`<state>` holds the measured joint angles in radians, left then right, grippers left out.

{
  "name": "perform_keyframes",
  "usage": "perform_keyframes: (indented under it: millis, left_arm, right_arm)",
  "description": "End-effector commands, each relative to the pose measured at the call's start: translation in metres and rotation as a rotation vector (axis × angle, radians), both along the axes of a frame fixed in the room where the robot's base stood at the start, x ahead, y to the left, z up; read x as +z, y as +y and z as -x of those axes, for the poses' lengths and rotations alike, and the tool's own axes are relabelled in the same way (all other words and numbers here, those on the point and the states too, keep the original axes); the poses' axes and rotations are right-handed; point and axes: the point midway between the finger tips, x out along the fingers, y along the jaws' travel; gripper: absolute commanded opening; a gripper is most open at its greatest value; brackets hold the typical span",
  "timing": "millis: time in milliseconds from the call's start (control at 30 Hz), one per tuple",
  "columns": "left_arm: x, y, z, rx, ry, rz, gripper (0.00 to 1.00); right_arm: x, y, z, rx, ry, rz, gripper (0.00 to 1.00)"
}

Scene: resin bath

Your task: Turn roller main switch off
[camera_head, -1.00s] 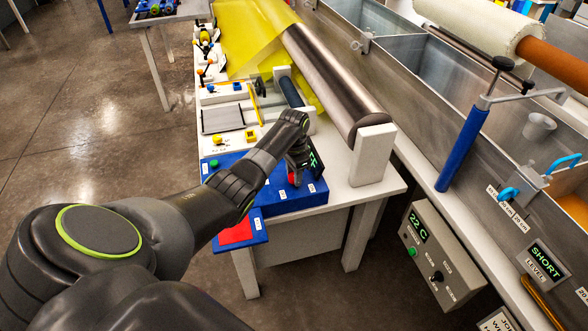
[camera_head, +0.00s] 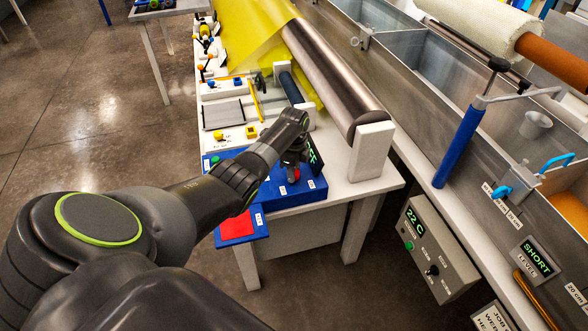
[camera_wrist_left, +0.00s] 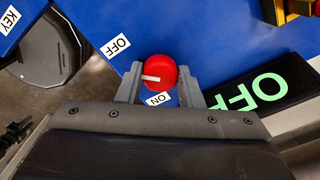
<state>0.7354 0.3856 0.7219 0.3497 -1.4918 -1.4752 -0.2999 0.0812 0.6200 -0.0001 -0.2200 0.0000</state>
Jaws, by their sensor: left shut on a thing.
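The roller main switch is a red round knob (camera_wrist_left: 160,72) with a white pointer, on a blue control box (camera_head: 290,192). In the left wrist view the pointer aims left, between an OFF label (camera_wrist_left: 115,47) at upper left and an ON label (camera_wrist_left: 158,99) below. My left gripper (camera_head: 294,164) is shut on the red knob, with one finger on each side. It also shows in the left wrist view (camera_wrist_left: 160,79). My right gripper is not in view.
A steel roller (camera_head: 335,80) and its white end block (camera_head: 370,151) stand behind the box. A red pad (camera_head: 236,227) is on the box's near left. A grey temperature panel (camera_head: 435,248) hangs on the bath at right. Open floor lies left.

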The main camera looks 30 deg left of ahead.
Motion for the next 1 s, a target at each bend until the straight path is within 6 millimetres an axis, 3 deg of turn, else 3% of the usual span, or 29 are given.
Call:
perform_keyframes:
  millis: [333,867,900,1000]
  left_arm:
    - [0.0021,-0.0007,-0.0020,-0.137,-0.005,0.001,0.11]
    - [0.0021,-0.0008,-0.0020,-0.161,-0.005,0.001,0.11]
    - [0.0021,-0.0008,-0.0020,-0.161,-0.006,0.001,0.36]
    - [0.0017,-0.0005,-0.0017,-0.160,-0.004,0.000,0.49]
  right_arm:
    - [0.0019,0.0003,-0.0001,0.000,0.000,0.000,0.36]
    - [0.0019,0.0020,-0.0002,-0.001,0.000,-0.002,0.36]
    - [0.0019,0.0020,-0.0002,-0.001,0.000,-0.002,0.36]
    - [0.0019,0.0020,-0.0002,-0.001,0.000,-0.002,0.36]
